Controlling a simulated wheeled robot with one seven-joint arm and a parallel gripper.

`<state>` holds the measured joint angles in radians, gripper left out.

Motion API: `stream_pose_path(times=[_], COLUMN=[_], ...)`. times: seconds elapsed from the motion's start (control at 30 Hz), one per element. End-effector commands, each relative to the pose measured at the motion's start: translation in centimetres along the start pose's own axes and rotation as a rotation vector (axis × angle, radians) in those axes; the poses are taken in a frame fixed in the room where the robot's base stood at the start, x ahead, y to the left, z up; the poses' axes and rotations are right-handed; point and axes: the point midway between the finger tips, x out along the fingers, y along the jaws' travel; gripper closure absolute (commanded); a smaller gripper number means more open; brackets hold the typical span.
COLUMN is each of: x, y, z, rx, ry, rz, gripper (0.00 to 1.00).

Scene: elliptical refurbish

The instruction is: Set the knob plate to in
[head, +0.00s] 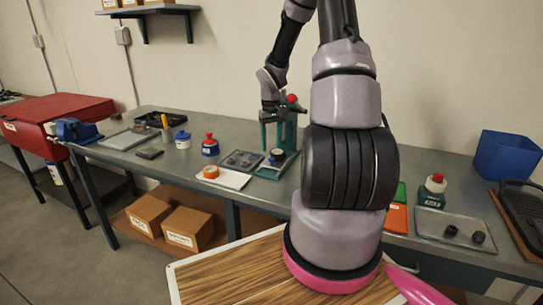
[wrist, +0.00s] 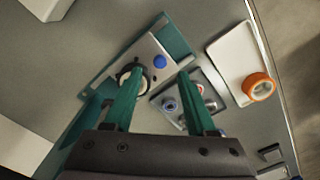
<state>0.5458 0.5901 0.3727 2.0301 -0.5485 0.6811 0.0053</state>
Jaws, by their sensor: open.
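The knob plate (wrist: 148,50) is a light grey plate with a blue knob (wrist: 159,62), lying on a teal base (wrist: 176,38) in the wrist view. In the head view the blue knob (head: 271,159) shows small at the front of a teal press-like fixture (head: 288,133) with a red ball on top. A round pale, dark-rimmed part (wrist: 130,74) sits on the plate, partly behind one finger. My gripper (wrist: 160,73) is open, its two teal fingers over the fixture with the knob between them in the picture. The gap to the knob cannot be told.
A grey tray (wrist: 167,104) with small parts and a white tray with an orange ring (wrist: 258,86) lie beside the fixture. Grey bench (head: 315,160) shows between.

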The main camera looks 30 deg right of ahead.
Motion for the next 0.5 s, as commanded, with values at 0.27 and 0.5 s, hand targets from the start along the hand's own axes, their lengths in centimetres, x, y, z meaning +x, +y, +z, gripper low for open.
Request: stream_pose_path(times=[0.27, 0.5], x=[4.2, 5.2], y=[0.0, 0.0], z=[0.0, 0.0], rx=[-0.002, 0.0], ry=[-0.001, 0.0], rz=[0.0, 0.0], gripper=[0.43, 0.43])
